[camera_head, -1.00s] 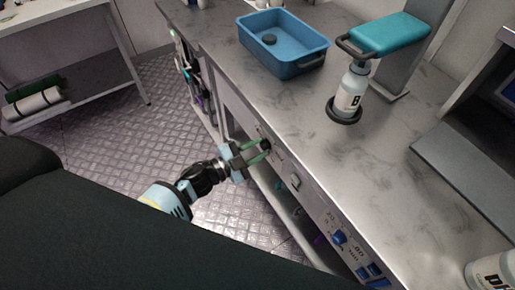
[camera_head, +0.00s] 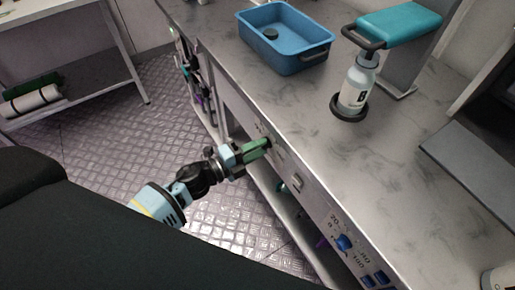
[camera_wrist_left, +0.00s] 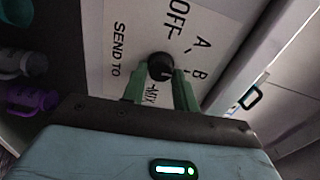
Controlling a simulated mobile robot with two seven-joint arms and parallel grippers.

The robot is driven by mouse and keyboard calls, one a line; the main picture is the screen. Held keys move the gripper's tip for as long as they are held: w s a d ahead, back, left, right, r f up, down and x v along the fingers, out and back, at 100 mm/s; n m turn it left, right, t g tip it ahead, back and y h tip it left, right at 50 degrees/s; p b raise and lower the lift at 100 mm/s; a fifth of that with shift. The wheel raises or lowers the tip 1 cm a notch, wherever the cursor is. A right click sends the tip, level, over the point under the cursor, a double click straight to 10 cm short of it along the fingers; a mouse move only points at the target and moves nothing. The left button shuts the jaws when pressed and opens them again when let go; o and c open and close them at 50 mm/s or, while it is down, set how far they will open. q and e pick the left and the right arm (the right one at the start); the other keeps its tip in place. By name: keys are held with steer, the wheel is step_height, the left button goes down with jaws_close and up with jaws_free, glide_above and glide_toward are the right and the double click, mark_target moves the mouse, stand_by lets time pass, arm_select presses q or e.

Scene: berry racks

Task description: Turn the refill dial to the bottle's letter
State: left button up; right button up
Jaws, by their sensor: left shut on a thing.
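The black refill dial (camera_wrist_left: 160,66) sits on a white panel (camera_wrist_left: 128,18) marked OFF, A, B, MIX and SEND TO in the left wrist view. My left gripper (camera_wrist_left: 160,73) has its two green fingers on either side of the dial, shut on it. The dial's pointer is too small to read surely. In the head view my left gripper (camera_head: 268,144) reaches the counter's front face, and its fingers hide the dial. A white bottle (camera_head: 354,90) with a dark letter B stands upright at a black ring (camera_head: 349,113) on the counter. My right gripper is not in view.
A blue tub (camera_head: 285,45) stands at the back of the grey counter (camera_head: 300,110). A teal-topped stand (camera_head: 400,23) rises beside the bottle. A blue knob (camera_head: 343,242) with numbers is further along the front face. Open floor lies left of the counter.

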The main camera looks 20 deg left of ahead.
arm_select(q)
steer(key=shift+m, duration=0.3)
stand_by(0.4)
steer(key=o, duration=1)
steer(key=shift+c, duration=0.2)
steer(key=v, duration=0.8)
steer(key=shift+b, duration=0.35)
